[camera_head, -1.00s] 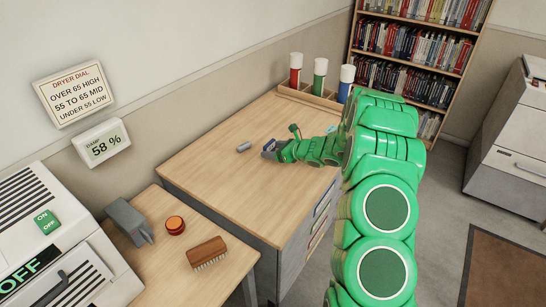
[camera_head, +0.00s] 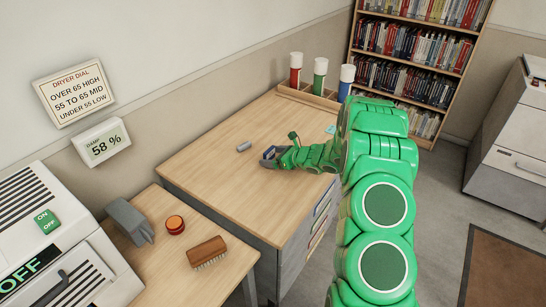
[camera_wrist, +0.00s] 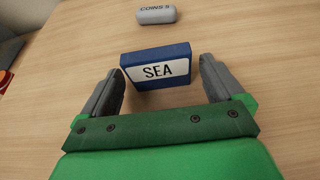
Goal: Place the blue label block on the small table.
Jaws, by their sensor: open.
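The blue label block (camera_wrist: 157,67), with a white label reading SEA, stands on the wooden desk between and just ahead of my gripper's fingers in the wrist view. My gripper (camera_wrist: 160,82) is open, with one grey finger on each side of the block and a gap on both sides. In the head view my gripper (camera_head: 268,158) is low over the desk (camera_head: 220,180), and the blue block (camera_head: 270,152) shows only as a small patch at its fingers. The small table (camera_head: 180,255) appears to be the lower wooden one at front left.
A grey cylinder marked COINS (camera_wrist: 156,15) lies beyond the block, also in the head view (camera_head: 243,146). The small table holds a grey object (camera_head: 130,222), a red-orange round item (camera_head: 175,225) and a brush (camera_head: 207,252). Several capped tubes (camera_head: 320,77) stand at the desk's back.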

